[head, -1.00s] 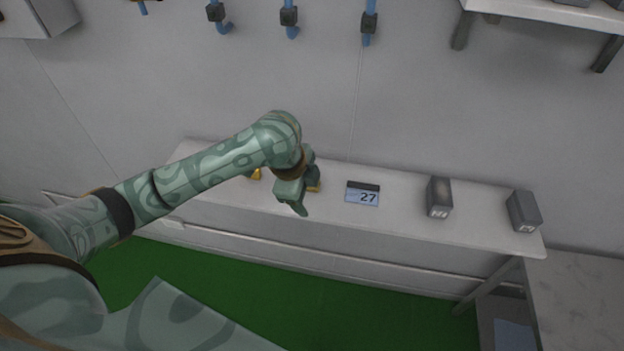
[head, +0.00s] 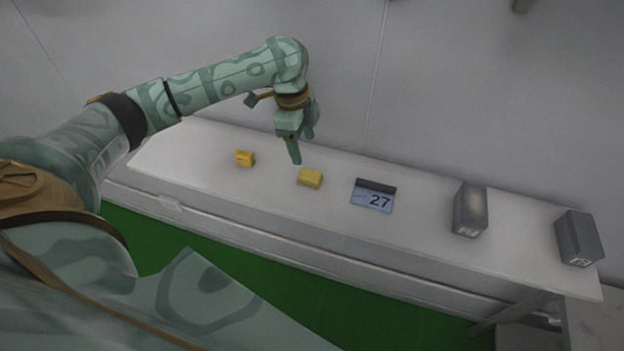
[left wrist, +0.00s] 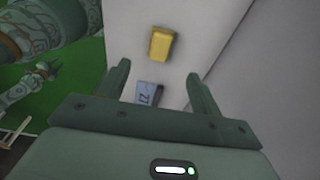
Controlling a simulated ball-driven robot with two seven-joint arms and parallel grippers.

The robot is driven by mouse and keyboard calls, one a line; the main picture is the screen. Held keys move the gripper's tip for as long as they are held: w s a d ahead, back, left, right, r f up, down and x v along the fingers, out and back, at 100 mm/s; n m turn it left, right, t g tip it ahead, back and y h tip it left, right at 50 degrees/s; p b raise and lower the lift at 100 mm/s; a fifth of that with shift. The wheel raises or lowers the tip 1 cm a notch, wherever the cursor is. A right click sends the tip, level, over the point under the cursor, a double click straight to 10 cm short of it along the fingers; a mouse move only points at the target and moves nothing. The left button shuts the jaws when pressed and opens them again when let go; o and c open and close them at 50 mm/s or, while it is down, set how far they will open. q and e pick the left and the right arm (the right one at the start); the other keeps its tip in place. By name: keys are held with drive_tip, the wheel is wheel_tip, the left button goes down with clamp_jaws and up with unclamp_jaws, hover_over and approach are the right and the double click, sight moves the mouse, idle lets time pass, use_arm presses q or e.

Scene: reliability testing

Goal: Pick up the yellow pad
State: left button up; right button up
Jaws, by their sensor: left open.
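Two small yellow blocks lie on the white shelf in the head view: one near the card (head: 310,178) and one farther left (head: 244,158). I cannot tell by shape which is the pad. My left gripper (head: 302,150) is open and empty, pointing down above the shelf, close to the block by the card and apart from it. In the left wrist view, one yellow block (left wrist: 161,44) shows ahead of the open fingers (left wrist: 158,72); it appears to be the block by the card.
The blue-and-black card marked 27 (head: 374,196) sits right of the blocks; it also shows between the fingers in the left wrist view (left wrist: 149,95). Two grey boxes (head: 470,210) (head: 579,238) stand farther right. The wall (head: 450,90) rises behind the shelf (head: 200,143).

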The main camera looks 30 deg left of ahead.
sight(310, 174)
use_arm(q)
drive_tip(key=f, duration=0.4)
drive_tip(key=shift+w+d+b, duration=0.2)
drive_tip(key=shift+d+b, duration=0.1)
drive_tip(key=shift+b, duration=0.1)
drive_tip(key=shift+d+f, duration=0.1)
drive_tip(key=shift+f, duration=0.4)
drive_tip(key=f, duration=0.1)
drive_tip(key=f+b, duration=0.1)
drive_tip(key=f, duration=0.1)
drive_tip(key=f+b, duration=0.1)
drive_tip(key=f, duration=0.1)
drive_tip(key=shift+d, duration=0.4)
use_arm(e)
drive_tip(key=f, duration=0.1)
drive_tip(key=w+f, duration=0.1)
drive_tip(key=f, duration=0.1)
drive_tip(key=shift+f, duration=0.1)
use_arm(q)
drive_tip(key=c, duration=1.1)
use_arm(e)
drive_tip(key=shift+s, duration=0.1)
